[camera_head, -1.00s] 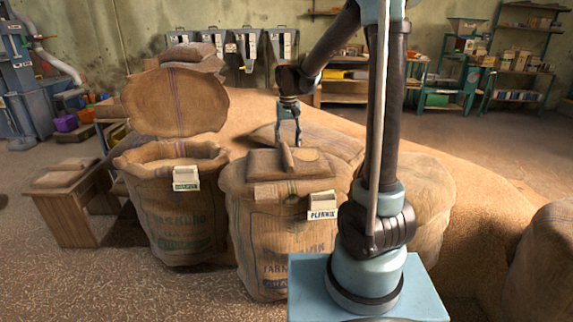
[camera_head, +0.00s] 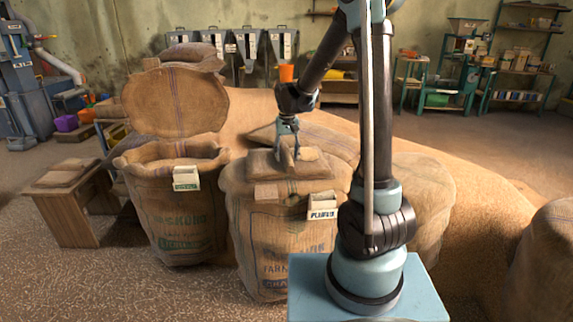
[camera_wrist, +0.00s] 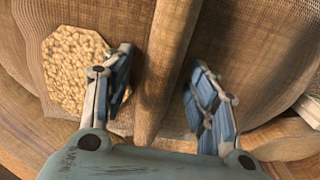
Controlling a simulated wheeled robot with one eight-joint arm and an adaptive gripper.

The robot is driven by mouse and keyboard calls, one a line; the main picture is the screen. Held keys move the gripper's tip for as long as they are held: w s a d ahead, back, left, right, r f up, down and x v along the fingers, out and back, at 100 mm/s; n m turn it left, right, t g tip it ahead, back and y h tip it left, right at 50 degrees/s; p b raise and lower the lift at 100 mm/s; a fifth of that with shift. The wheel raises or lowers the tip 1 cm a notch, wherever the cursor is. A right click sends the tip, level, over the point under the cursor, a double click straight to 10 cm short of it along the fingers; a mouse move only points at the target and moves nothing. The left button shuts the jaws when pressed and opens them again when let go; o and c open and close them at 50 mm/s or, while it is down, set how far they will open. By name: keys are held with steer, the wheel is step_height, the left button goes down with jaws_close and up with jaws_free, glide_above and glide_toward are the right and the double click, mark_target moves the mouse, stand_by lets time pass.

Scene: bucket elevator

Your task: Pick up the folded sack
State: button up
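A folded brown sack (camera_head: 263,166) lies flat on top of the middle, full burlap sack (camera_head: 285,235). A raised fold (camera_wrist: 165,50) runs up the middle of the cloth in the wrist view. My gripper (camera_head: 287,157) is down at this fold in the head view. In the wrist view my gripper (camera_wrist: 165,85) is open, with one blue-padded finger on each side of the fold. Gaps show between the fingers and the fold. The fingertips' height above the cloth cannot be told.
An open sack (camera_head: 175,205) with a round burlap flap (camera_head: 174,100) stands to the left. A wooden stool (camera_head: 75,205) bears another flat cloth. Pale grain-like material (camera_wrist: 75,65) shows beside the left finger. Shelves (camera_head: 515,75) stand at the back right.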

jaws_close()
steer(key=shift+r, duration=0.1)
